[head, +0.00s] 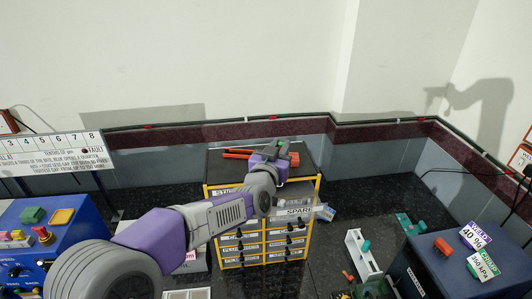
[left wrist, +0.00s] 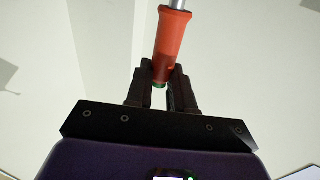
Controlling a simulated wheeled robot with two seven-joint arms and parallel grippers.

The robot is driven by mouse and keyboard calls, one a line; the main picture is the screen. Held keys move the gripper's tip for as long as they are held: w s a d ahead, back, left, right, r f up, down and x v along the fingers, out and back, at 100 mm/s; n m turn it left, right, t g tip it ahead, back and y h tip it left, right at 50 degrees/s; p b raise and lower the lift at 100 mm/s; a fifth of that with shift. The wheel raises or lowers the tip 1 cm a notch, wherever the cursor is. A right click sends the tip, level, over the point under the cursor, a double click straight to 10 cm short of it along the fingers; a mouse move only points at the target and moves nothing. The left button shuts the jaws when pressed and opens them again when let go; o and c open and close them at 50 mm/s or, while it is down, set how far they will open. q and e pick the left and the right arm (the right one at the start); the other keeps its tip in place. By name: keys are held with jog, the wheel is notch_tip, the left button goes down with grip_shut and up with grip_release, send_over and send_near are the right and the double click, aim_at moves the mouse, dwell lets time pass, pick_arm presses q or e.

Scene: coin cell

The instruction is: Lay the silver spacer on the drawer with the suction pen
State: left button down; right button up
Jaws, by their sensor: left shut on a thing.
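My left gripper (head: 277,153) is over the top of the yellow-framed drawer cabinet (head: 207,190). In the left wrist view it is shut on an orange-red handle with a silver shaft (left wrist: 170,45), apparently the suction pen. The fingers (left wrist: 160,85) close on the handle's lower end, and the shaft points to the top of that view. A drawer labelled with letters like SPARE (head: 300,211) sits at the cabinet's upper right and looks pulled out. I cannot make out the silver spacer in either view. My right gripper is not in view.
Red rods (head: 236,153) lie on the cabinet top. A blue machine (head: 55,240) with buttons stands at left, a dark blue box (head: 440,265) with signs at right. A white stand (head: 358,254) and green parts (head: 408,222) are on the dark bench. Bench right of the cabinet is partly clear.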

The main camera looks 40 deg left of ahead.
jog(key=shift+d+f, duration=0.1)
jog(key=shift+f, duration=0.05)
pick_arm(q)
notch_tip(320, 180, down, 6)
jog(key=w+d+b, duration=0.1)
jog(key=b, duration=0.3)
jog(key=shift+h, duration=0.3)
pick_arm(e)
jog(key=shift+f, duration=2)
pick_arm(q)
jog(key=shift+r, duration=0.1)
jog(key=shift+f+b, duration=0.4)
jog(key=shift+b, duration=0.15)
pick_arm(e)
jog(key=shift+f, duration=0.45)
pick_arm(q)
jog(key=shift+r, duration=0.1)
pick_arm(e)
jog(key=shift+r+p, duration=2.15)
jog(key=shift+p, duration=0.05)
pick_arm(q)
notch_tip(320, 180, up, 6)
jog(key=shift+r, duration=0.2)
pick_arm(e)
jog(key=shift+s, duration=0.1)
